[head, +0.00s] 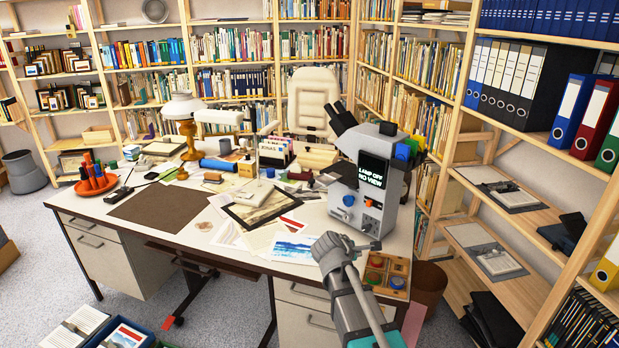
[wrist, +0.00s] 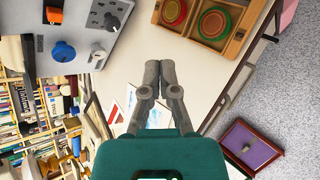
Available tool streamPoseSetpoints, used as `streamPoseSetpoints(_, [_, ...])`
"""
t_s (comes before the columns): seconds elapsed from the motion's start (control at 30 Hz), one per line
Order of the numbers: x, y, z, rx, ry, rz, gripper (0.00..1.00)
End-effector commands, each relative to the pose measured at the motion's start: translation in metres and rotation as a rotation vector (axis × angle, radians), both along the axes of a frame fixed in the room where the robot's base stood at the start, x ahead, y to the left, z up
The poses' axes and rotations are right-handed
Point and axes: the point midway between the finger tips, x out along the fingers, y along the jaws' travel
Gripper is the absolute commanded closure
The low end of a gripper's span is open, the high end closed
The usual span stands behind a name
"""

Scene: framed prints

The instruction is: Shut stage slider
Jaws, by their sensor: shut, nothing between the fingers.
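The grey microscope (head: 378,208) stands at the right end of the desk, with a screen reading "LAMP OFF NO VIEW" (head: 371,173). Its front carries a blue knob (head: 348,200) and a small orange part (head: 368,203). In the wrist view, its body is at the upper left, with the blue knob (wrist: 63,52), a pale grey knob (wrist: 97,53) and a darker plate with a small round piece (wrist: 112,21). I cannot tell for sure which part is the stage slider. My gripper (head: 328,243) is shut and empty, in front of the microscope's base; its fingertips (wrist: 160,68) show apart from the knobs.
A wooden tray (head: 388,273) with red and green round pieces lies right of my gripper, near the desk edge. Papers and a framed print (head: 258,208) lie to the left. Bookshelves (head: 530,190) stand close on the right. A purple box (wrist: 250,147) is on the floor.

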Motion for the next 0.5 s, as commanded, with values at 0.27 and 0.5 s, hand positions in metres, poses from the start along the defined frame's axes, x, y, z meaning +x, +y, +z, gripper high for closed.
streamPoseSetpoints(0.27, [0.057, 0.109, 0.084, -0.567, -0.043, 0.485, 1.00])
streamPoseSetpoints(0.5, [0.071, 0.177, 0.123, -0.919, -0.065, 0.707, 1.00])
